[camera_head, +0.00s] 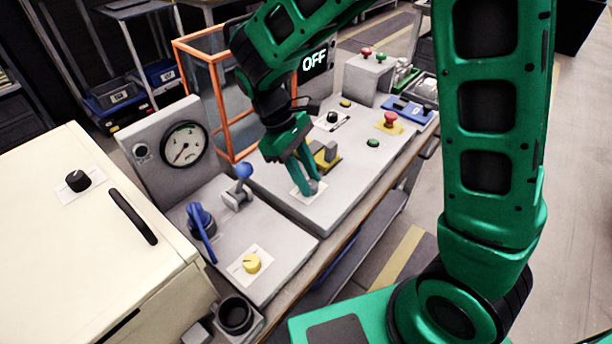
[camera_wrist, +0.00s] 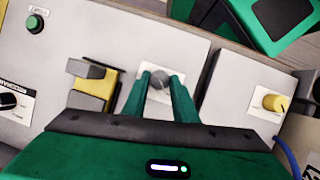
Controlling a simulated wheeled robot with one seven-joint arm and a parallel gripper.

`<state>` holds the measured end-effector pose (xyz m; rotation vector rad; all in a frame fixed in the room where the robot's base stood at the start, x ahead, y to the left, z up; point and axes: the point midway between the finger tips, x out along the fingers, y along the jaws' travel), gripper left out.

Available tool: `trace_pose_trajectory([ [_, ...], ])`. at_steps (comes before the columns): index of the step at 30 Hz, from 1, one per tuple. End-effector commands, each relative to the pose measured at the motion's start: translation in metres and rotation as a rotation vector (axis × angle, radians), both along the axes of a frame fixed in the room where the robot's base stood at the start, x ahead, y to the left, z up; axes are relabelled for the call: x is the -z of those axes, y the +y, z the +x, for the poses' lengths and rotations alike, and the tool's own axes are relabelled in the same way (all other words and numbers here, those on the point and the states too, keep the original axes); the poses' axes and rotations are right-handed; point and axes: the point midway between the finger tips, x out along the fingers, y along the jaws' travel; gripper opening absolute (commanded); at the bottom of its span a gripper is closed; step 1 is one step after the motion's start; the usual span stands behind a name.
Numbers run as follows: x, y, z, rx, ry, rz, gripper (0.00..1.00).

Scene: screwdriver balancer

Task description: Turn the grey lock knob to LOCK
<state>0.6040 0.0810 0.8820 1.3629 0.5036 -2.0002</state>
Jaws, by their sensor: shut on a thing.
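The grey lock knob (camera_wrist: 159,80) sits on a white label plate (camera_wrist: 163,70) on the grey panel. My gripper (camera_wrist: 160,82) has its two green fingers on either side of the knob and is shut on it. In the head view my gripper (camera_head: 310,188) points down at the same white plate (camera_head: 300,198), and its fingers hide most of the knob. The label's lettering and the knob's pointer direction cannot be read in either view.
A yellow and grey clamp-like part (camera_head: 325,155) stands close beside my gripper. A yellow knob (camera_head: 251,263), a blue lever (camera_head: 243,171) and a blue handle (camera_head: 200,222) lie to the left. A red mushroom button (camera_head: 390,120) and a green button (camera_head: 373,143) are to the right.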

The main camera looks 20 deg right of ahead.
Motion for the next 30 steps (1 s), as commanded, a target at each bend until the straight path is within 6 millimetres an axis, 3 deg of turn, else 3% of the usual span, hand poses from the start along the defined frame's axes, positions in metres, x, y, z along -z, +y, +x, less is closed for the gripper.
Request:
trace_pose_trajectory([
  [16, -0.0010, -0.0013, 0.0035, -0.015, -0.010, 0.000, 0.03],
  [17, -0.0010, -0.0013, 0.0035, -0.015, -0.010, 0.000, 0.33],
  [18, -0.0010, -0.0012, 0.0033, -0.015, -0.010, 0.000, 0.42],
  [30, -0.0048, 0.0013, 0.0028, -0.019, -0.005, 0.001, 0.44],
])
